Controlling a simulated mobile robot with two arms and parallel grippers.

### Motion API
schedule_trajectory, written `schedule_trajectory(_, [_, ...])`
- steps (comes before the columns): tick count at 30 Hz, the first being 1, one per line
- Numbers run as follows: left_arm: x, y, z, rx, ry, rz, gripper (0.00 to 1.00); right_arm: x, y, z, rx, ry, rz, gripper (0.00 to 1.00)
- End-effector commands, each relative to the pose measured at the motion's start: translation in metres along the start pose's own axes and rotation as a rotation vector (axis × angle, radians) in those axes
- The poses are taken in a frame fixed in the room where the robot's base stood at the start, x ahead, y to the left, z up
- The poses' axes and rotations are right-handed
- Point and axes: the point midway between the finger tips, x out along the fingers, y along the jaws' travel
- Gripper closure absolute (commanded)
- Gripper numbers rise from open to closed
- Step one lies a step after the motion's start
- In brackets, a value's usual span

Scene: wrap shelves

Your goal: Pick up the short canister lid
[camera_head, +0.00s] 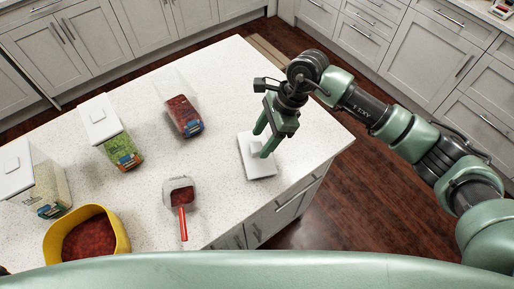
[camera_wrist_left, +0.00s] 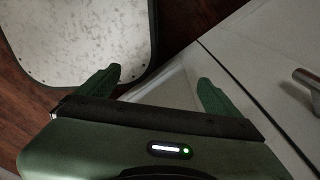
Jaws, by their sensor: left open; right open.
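The short canister lid is a white square lid (camera_head: 246,166) with a small raised knob, lying flat near the right end of the speckled countertop (camera_head: 225,95). My right gripper (camera_head: 263,143) points down over the lid, open, with its green fingers at or just above the knob. I cannot tell whether they touch it. The short clear canister (camera_head: 183,117) with dark red contents stands uncovered to the left of the lid. My left gripper (camera_wrist_left: 158,82) is open and empty beside a pale cabinet front, and it is out of the head view.
A red-handled scoop (camera_head: 182,222) lies near the counter's front edge. A yellow bowl (camera_head: 123,240) of red contents is at lower left. Two lidded canisters, one with green contents (camera_head: 123,150) and one with pale contents (camera_head: 50,188), stand at left. Free counter lies between them.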

Motion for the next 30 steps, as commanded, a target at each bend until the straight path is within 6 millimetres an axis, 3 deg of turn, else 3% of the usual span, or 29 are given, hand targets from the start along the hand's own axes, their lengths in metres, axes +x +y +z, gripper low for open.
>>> schedule_trajectory(1, [-0.012,-0.001,-0.001,0.0,0.0,-0.001,0.06,0.004,0.002,0.004,0.001,-0.003,0.005,0.44])
schedule_trajectory(6, [-0.015,-0.005,-0.001,0.001,0.0,-0.005,0.06,0.023,0.0,0.002,0.0,-0.002,0.0,0.44])
schedule_trajectory(13, [-0.014,-0.007,-0.003,-0.001,0.003,-0.008,0.06,0.026,0.0,0.001,-0.001,-0.001,-0.002,0.44])
schedule_trajectory(14, [-0.014,-0.007,-0.003,-0.001,0.003,-0.009,0.06,0.026,0.0,0.001,-0.001,-0.001,-0.002,0.49])
schedule_trajectory(19, [-0.014,-0.008,-0.006,-0.002,0.007,-0.009,0.06,0.026,0.0,0.001,-0.001,-0.002,-0.002,0.96])
schedule_trajectory(20, [-0.014,-0.008,-0.006,-0.002,0.007,-0.009,0.06,0.026,0.0,0.001,-0.001,-0.002,-0.002,1.0])
schedule_trajectory(30, [-0.013,-0.008,-0.006,-0.002,0.007,-0.009,0.06,0.023,-0.001,0.002,-0.001,-0.003,-0.004,1.0])
